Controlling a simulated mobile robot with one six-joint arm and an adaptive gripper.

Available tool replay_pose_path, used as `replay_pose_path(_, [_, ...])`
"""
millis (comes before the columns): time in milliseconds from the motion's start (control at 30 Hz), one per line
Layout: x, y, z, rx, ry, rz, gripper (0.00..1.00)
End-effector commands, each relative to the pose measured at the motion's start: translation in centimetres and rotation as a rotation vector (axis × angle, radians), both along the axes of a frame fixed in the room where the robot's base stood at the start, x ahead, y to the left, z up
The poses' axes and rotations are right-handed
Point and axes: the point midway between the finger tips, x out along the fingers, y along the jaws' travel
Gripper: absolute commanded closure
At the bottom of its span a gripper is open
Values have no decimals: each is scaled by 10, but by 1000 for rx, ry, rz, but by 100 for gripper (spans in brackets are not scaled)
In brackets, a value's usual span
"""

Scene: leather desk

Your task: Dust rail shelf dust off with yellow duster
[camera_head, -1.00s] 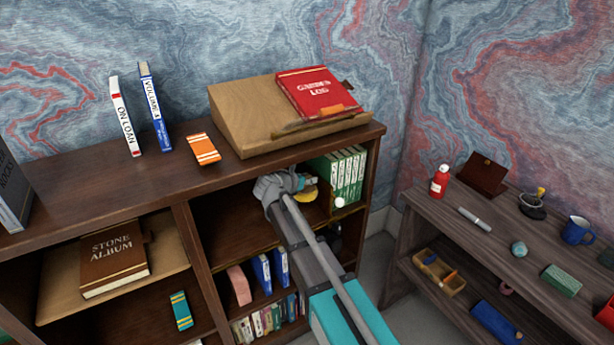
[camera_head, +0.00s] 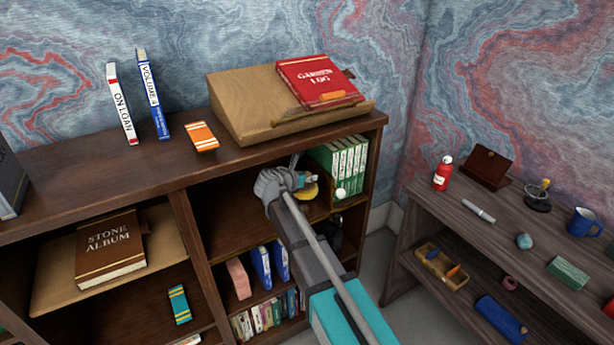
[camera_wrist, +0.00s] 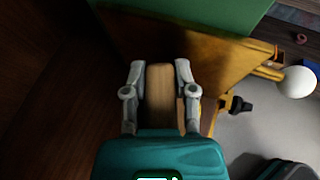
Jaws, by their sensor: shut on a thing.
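My gripper (camera_head: 296,184) is inside the upper right compartment of the dark bookcase, left of the green books. In the wrist view, my gripper (camera_wrist: 160,85) has its two grey fingers on either side of a tan, block-like piece (camera_wrist: 160,100), shut on it. This looks like the duster's handle. In the head view, a yellow part, likely the duster (camera_head: 308,191), shows beside the fingers; the rest is hidden by my gripper. The shelf board (camera_head: 225,232) is dark brown wood. I cannot make out dust on it.
Green books (camera_head: 342,168) stand at the compartment's right, with a white ball (camera_head: 341,193) in front. A sloped wooden stand (camera_head: 240,108) bears a red book (camera_head: 318,82) on top. Blue books (camera_head: 262,266) stand below. A side table (camera_head: 440,212) is at right.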

Motion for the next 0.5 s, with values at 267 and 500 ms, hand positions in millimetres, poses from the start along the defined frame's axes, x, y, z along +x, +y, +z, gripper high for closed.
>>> replay_pose_path(267, [-1, 0, -22, 1, 0, 0, 100])
replay_pose_path(500, [-1, 0, -26, 1, 0, 0, 100])
